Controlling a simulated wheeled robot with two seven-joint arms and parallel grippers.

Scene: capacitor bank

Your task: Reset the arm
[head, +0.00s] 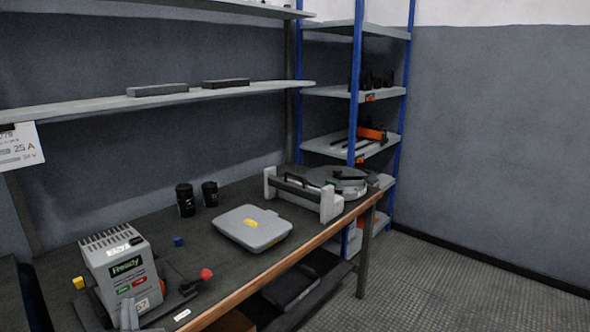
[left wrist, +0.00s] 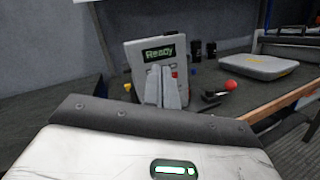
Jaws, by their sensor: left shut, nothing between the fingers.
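My left gripper (head: 129,314) shows at the bottom left of the head view, in front of the grey device (head: 118,262) with the lit "Ready" screen. In the left wrist view its two pale fingers (left wrist: 162,88) are together and empty. They point at the device (left wrist: 140,54) and cover part of its front below the screen. I cannot tell the exact gap between them. My right gripper is in neither view.
A red knob (head: 206,274), a small blue piece (head: 178,241), two black cylinders (head: 186,200) and a closed grey case (head: 252,228) are on the workbench (head: 225,290). Shelves (head: 190,97) run above; a blue-post rack (head: 357,90) stands behind. Open floor (head: 440,275) lies right.

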